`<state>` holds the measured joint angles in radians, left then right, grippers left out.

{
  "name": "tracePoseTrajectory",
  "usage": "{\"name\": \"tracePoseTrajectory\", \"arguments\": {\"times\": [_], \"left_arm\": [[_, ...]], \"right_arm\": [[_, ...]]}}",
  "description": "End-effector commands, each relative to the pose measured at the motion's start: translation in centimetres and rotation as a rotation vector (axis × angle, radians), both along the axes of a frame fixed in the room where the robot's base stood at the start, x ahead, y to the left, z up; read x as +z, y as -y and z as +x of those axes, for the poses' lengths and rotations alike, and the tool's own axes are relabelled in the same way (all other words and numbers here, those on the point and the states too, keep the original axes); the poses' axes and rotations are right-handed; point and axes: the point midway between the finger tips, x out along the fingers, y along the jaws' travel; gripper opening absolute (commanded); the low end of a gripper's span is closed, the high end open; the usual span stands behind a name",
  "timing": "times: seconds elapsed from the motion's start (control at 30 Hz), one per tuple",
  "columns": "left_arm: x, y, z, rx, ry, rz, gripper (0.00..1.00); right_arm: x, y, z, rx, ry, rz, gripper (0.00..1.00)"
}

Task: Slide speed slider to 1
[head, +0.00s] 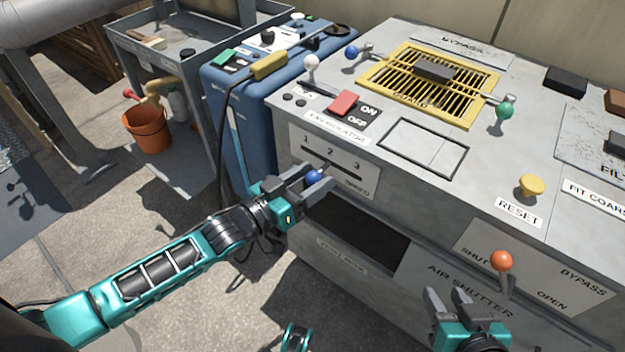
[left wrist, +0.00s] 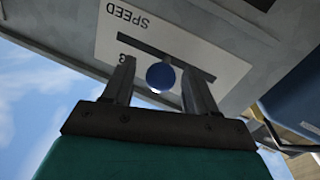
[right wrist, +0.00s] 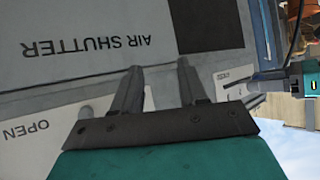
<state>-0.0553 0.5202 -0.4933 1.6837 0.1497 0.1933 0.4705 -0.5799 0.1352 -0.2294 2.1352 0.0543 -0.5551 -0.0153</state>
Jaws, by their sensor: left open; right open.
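The speed slider's blue knob (head: 314,177) sticks out from a dark slot in the white speed panel (head: 365,188) marked 1, 2, 3. Its stem appears near the middle of the slot, around the 2. My left gripper (head: 317,180) is open, with one finger on each side of the knob. In the left wrist view, the knob (left wrist: 161,77) sits between the spread fingers with visible gaps, and the panel (left wrist: 185,35) looks upside down. My right gripper (head: 448,292) is open and empty, low in front of the air shutter panel (head: 445,262).
An orange-knobbed shutter lever (head: 501,260) stands just right of and above my right gripper. A red switch (head: 343,103) and white-knobbed lever (head: 311,68) are above the speed panel. A dark opening (head: 355,232) lies below it. A blue cabinet (head: 240,130) stands to the left.

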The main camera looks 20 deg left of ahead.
Motion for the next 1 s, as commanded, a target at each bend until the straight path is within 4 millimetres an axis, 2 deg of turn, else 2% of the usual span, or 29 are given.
{"name": "tracePoseTrajectory", "arguments": {"times": [0.37,0.9,1.0], "left_arm": [[0.0,0.29,0.52,0.001,-0.001,0.001,0.58],[0.01,0.28,0.5,0.0,0.0,0.001,0.07],[0.01,0.28,0.5,0.0,0.0,0.001,0.0]], "right_arm": [[-0.12,-0.11,0.02,0.003,-0.003,0.0,0.43],[-0.17,0.05,0.05,0.004,-0.001,-0.005,0.43],[-0.18,0.07,0.06,0.004,-0.001,-0.005,0.43]]}}
